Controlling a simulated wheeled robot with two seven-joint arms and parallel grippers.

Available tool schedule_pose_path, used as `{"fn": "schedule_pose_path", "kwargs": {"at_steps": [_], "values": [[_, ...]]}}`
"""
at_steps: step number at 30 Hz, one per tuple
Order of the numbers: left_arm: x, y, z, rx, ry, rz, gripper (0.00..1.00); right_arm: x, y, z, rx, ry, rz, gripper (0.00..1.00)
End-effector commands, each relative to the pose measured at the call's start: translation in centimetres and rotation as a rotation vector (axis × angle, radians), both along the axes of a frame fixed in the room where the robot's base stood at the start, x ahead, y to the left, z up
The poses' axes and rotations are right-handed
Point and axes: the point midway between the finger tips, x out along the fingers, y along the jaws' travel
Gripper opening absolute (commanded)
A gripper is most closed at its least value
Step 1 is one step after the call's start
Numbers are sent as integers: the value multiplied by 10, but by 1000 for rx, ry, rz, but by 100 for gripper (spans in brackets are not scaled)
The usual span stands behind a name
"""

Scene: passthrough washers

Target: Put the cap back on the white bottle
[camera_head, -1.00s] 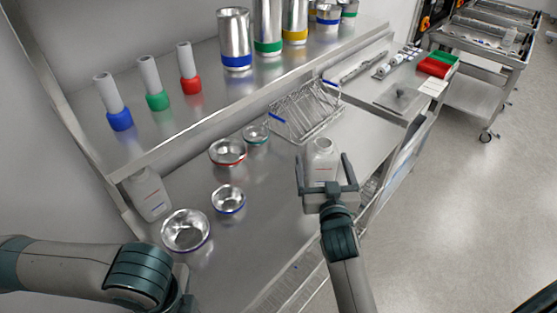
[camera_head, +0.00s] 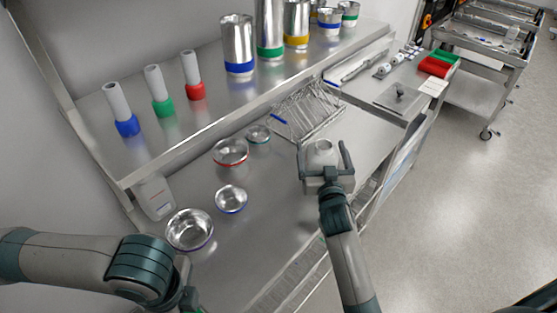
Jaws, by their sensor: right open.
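A white bottle (camera_head: 320,150) stands on the steel table, its round neck facing up; its lower part is hidden behind my right gripper. My right gripper (camera_head: 323,160) is open, with one finger on each side of the bottle; I cannot tell whether they touch it. A second white bottle (camera_head: 155,196) stands at the left, partly under the shelf. I cannot make out a loose cap. My left arm comes in at the lower left, and its gripper is out of the picture.
Metal bowls (camera_head: 190,229) stand left of the bottle, and a wire rack (camera_head: 305,110) stands behind it. A raised shelf (camera_head: 150,145) holds coloured-base tubes and canisters. A tray (camera_head: 402,97) lies at the back right. The table between bowls and bottle is clear.

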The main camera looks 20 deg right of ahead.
Motion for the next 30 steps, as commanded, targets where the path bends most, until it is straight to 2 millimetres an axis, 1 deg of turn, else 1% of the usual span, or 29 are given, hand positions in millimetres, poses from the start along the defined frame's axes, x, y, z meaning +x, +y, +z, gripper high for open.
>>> {"fn": "schedule_pose_path", "kwargs": {"at_steps": [1, 3, 6, 21, 22, 23, 24, 26, 27, 29, 30], "values": [[0, 0, 5, 0, 0, 0, 22, 7, -2, 3, -1, 0, 0, 88], [0, 0, 8, 0, 0, 0, 22, 13, -3, 2, 0, 0, -1, 88], [0, 0, 9, 0, 0, 0, 22, 19, -5, 1, 1, 1, 0, 88], [0, 0, 9, 0, 0, 0, 22, 20, -5, 0, 1, 0, 0, 88], [0, 0, 9, 0, 0, 0, 22, 20, -5, 0, 1, 0, 0, 83], [0, 0, 9, 0, 0, 0, 22, 20, -5, 0, 0, 0, 0, 76], [0, 0, 9, 0, 0, 0, 22, 20, -5, 0, 1, 0, 0, 66], [0, 0, 9, 0, 0, 0, 22, 20, -5, 0, 0, 0, 0, 52], [0, 0, 9, 0, 0, 0, 22, 20, -5, 0, 1, 0, 0, 42], [0, 0, 9, 0, 0, 0, 22, 20, -5, 0, 1, 0, 0, 42], [0, 0, 9, 0, 0, 0, 22, 20, -5, 0, 1, 0, 0, 39]]}}
